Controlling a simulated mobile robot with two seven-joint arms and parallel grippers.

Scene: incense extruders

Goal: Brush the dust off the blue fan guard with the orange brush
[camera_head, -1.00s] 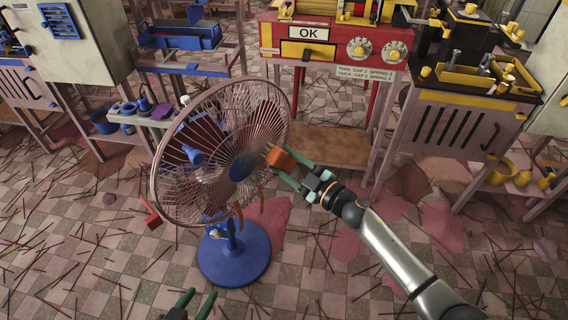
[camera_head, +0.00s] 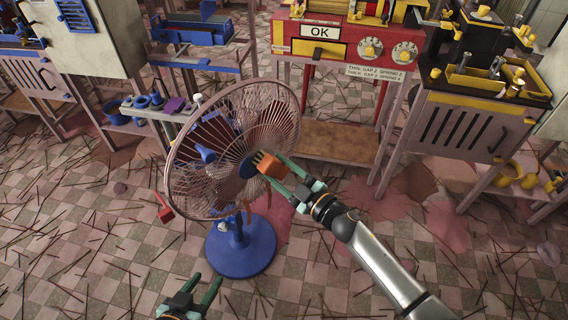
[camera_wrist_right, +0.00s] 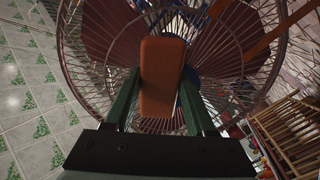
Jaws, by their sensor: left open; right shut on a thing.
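The pedestal fan stands upright on a round blue base (camera_head: 240,250). Its wire fan guard (camera_head: 205,205) looks brownish-pink, with a blue hub (camera_head: 248,166) at its centre; I cannot make out dust on it. My right gripper (camera_head: 283,178) is shut on the orange brush (camera_head: 267,163), which is held at the front of the guard near the hub. In the right wrist view the brush (camera_wrist_right: 161,75) sits between the fingers, before the guard's wires (camera_wrist_right: 235,50); contact is unclear. My left gripper (camera_head: 193,292) is open and empty, low in front of the fan base.
A red machine marked OK (camera_head: 345,40) stands behind the fan. A black-topped bench (camera_head: 470,100) with yellow parts is at the right, blue-fitted benches (camera_head: 190,50) at the left. A red piece (camera_head: 164,208) shows by the guard's left edge. Thin sticks litter the tiled floor.

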